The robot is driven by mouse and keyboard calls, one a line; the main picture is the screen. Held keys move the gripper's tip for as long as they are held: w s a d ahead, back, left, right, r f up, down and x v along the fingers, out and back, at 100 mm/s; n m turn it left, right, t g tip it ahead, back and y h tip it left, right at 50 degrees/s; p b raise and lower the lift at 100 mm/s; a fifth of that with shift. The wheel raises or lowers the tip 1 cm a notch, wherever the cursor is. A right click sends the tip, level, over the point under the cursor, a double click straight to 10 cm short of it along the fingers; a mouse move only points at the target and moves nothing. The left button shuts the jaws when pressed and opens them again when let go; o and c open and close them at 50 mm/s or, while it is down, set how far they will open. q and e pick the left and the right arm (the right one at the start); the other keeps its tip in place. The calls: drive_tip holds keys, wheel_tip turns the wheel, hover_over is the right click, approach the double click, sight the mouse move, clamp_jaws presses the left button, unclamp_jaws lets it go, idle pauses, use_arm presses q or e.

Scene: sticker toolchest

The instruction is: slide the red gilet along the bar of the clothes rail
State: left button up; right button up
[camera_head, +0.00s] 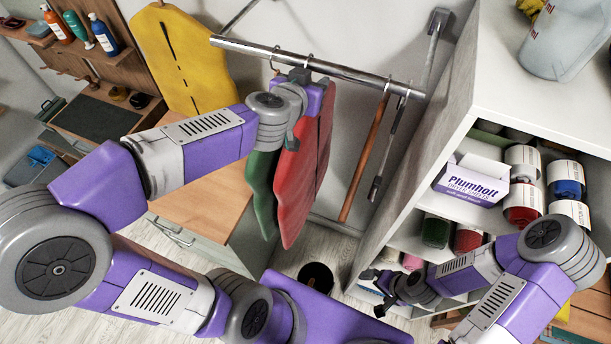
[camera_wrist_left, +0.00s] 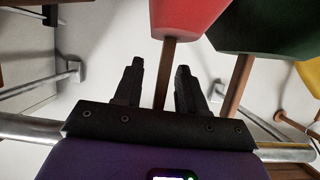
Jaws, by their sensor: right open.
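The red gilet (camera_head: 296,190) hangs from the bar (camera_head: 340,70) of the clothes rail, right beside a green gilet (camera_head: 262,185). My left gripper (camera_head: 299,76) is up at the bar, over the top of the red gilet. In the left wrist view, the fingers (camera_wrist_left: 158,85) are apart, with a wooden strip (camera_wrist_left: 167,75) below the red gilet (camera_wrist_left: 185,14) between them. Gaps show on both sides of the strip. The arm hides part of the gilet tops in the head view. My right gripper (camera_head: 374,291) is open and empty, low before the shelves.
A yellow gilet (camera_head: 186,62) hangs left of the green one. Some bare bar lies right of my left gripper.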

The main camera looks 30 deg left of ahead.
use_arm(q)
clamp_jaws()
drive_tip(key=shift+r+p, duration=0.25)
drive_tip(key=shift+p, duration=0.1)
drive_tip(key=d+p, duration=0.2)
drive_tip(key=d, duration=0.4)
drive_tip(key=shift+w, duration=0.15)
idle(0.9)
drive_tip(key=shift+f, duration=0.15)
idle(0.4)
drive_tip(key=shift+o, duration=0.5)
unclamp_jaws()
drive_tip(key=shift+f, duration=0.1)
